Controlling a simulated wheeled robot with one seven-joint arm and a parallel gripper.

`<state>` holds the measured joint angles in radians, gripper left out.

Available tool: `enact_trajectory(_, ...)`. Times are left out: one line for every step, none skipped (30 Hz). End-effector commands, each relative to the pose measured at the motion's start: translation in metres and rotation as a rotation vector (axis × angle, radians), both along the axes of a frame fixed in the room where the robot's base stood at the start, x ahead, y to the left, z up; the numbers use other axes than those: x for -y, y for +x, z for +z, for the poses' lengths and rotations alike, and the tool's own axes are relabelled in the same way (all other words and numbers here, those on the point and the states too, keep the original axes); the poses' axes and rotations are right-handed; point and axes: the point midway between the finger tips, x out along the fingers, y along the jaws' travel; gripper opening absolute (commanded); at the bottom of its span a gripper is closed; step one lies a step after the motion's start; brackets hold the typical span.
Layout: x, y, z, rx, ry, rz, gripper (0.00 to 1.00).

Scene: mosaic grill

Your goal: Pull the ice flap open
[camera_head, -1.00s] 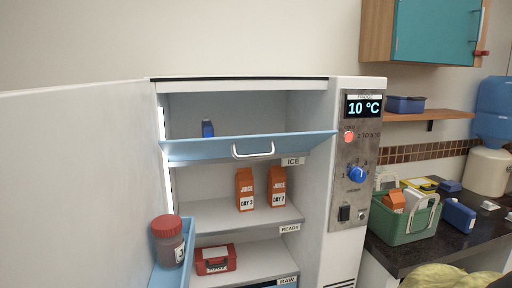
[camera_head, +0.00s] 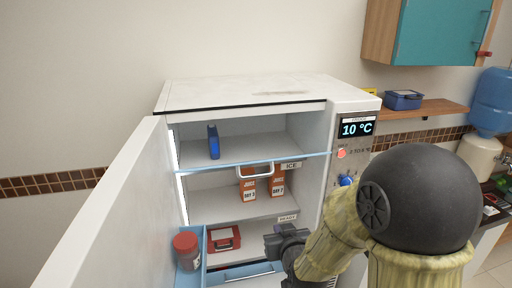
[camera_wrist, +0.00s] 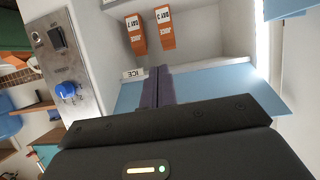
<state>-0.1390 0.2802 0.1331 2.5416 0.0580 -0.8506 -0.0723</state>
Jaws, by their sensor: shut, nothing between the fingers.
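The ice flap (camera_head: 300,156) is light blue and juts out at the upper fridge compartment. In the head view it is nearly edge-on, a thin strip, with its white handle (camera_head: 255,171) hanging below. The compartment above it shows open. In the wrist view the flap (camera_wrist: 240,92) is a broad blue panel behind my fingers. My gripper (camera_head: 271,240) is shut and empty, below the flap and in front of the lower shelves. Its dark fingers also show in the wrist view (camera_wrist: 158,84). I cannot tell whether they touch the flap. The ICE label (camera_head: 292,166) is beside it.
A blue carton (camera_head: 213,142) stands in the upper compartment. Two orange juice cartons (camera_head: 248,190) stand on the shelf below. A red case (camera_head: 224,238) is lower. The open fridge door (camera_head: 110,220), with a red-lidded jar (camera_head: 187,250), bounds the left side.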

Motion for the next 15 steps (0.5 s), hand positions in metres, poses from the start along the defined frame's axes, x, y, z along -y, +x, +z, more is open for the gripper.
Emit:
enact_trajectory(-0.007, 0.003, 0.031, 0.045, 0.011, 0.011, 0.00)
enact_trajectory(-0.011, 0.005, 0.043, 0.075, 0.018, 0.016, 0.00)
enact_trajectory(-0.017, 0.008, 0.058, 0.116, 0.029, 0.024, 0.00)
enact_trajectory(-0.020, 0.009, 0.068, 0.145, 0.037, 0.028, 0.00)
enact_trajectory(-0.024, 0.010, 0.079, 0.174, 0.045, 0.033, 0.00)
enact_trajectory(-0.028, 0.012, 0.091, 0.210, 0.055, 0.037, 0.00)
enact_trajectory(-0.031, 0.012, 0.099, 0.234, 0.061, 0.039, 0.00)
enact_trajectory(-0.033, 0.013, 0.106, 0.256, 0.067, 0.041, 0.00)
enact_trajectory(-0.035, 0.013, 0.114, 0.280, 0.074, 0.044, 0.00)
enact_trajectory(-0.037, 0.013, 0.118, 0.295, 0.078, 0.046, 0.00)
enact_trajectory(-0.038, 0.013, 0.121, 0.307, 0.082, 0.048, 0.00)
enact_trajectory(-0.039, 0.013, 0.123, 0.319, 0.085, 0.049, 0.00)
enact_trajectory(-0.040, 0.013, 0.124, 0.325, 0.087, 0.049, 0.00)
enact_trajectory(-0.040, 0.013, 0.125, 0.329, 0.088, 0.049, 0.00)
enact_trajectory(-0.040, 0.013, 0.125, 0.332, 0.089, 0.050, 0.00)
